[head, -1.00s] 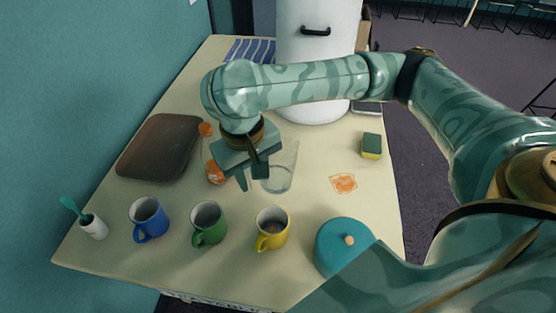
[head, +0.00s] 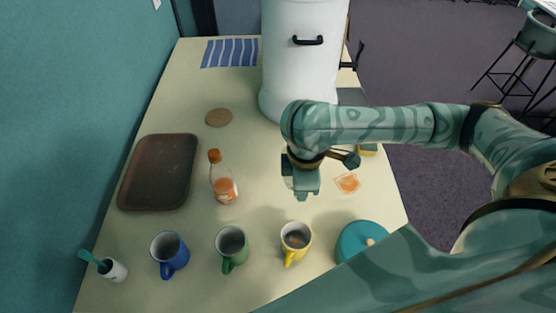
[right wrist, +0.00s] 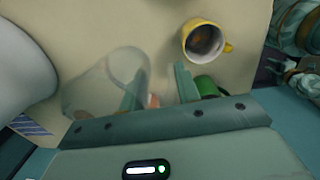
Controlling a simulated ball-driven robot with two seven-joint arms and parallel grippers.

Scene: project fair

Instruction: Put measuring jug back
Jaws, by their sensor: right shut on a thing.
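The measuring jug is a clear, see-through vessel (right wrist: 105,82). It shows in the right wrist view, left of the fingers. In the head view it is almost wholly hidden by my right gripper (head: 302,190). In the right wrist view my right gripper (right wrist: 158,88) is shut on the jug at its near side; the exact contact is hard to make out. The gripper is above the table, behind the yellow mug (head: 296,238), which also shows in the right wrist view (right wrist: 188,30). I cannot tell whether the jug rests on the table. My left gripper is not in view.
A white urn (head: 290,70), striped mat (head: 230,54) and round coaster (head: 219,118) are at the back. A brown tray (head: 158,172) and orange-labelled bottle (head: 224,185) stand left. Blue (head: 170,262) and green (head: 232,258) mugs and a teal pot (head: 358,238) line the front.

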